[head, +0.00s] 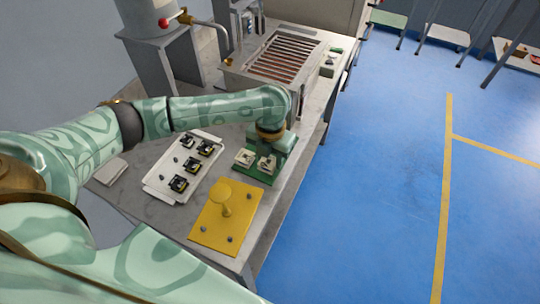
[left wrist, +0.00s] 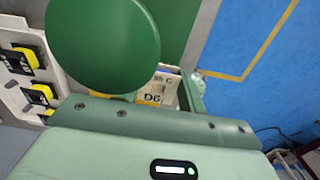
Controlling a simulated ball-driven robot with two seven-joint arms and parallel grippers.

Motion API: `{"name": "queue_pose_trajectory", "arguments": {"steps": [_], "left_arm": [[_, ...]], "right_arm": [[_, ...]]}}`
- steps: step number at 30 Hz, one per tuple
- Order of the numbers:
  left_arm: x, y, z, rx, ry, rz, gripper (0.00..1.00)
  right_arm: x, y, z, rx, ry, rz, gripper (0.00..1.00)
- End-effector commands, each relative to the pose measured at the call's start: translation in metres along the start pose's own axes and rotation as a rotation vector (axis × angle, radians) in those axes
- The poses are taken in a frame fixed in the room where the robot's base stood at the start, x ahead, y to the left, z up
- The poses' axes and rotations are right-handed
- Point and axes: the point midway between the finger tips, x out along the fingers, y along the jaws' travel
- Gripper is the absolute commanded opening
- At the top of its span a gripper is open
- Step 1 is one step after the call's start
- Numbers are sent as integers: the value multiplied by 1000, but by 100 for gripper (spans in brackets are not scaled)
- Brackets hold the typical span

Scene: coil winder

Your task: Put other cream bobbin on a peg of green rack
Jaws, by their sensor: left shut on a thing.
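The green rack (head: 254,172) stands near the right edge of the table. Two cream bobbins with dark marks are at it: one (head: 244,158) at its left and the other cream bobbin (head: 266,166) below my left gripper (head: 268,154). In the left wrist view a cream bobbin (left wrist: 153,89) marked D6 shows just past the gripper's palm. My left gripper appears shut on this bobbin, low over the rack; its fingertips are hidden. A large green disc (left wrist: 103,45), seemingly the rack's top, stands beside the gripper and covers part of the view. Whether a peg is inside the bobbin is hidden.
A white tray (head: 160,190) with several black-and-yellow bobbins lies to the left. A yellow plate (head: 212,238) with a tall disc-topped post stands in front. A grey slatted machine (head: 272,57) is behind. The table's edge and blue floor are to the right.

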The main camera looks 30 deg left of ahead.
Motion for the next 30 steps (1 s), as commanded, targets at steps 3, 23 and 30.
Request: {"name": "queue_pose_trajectory", "arguments": {"steps": [3,23,30], "left_arm": [[0,0,0,0,0,0,17],[19,0,0,0,1,0,17],[21,0,0,0,0,0,65]], "right_arm": [[0,-1,0,1,0,-1,36],[8,-4,1,2,-4,-5,36],[8,-3,2,2,-5,-5,36]]}}
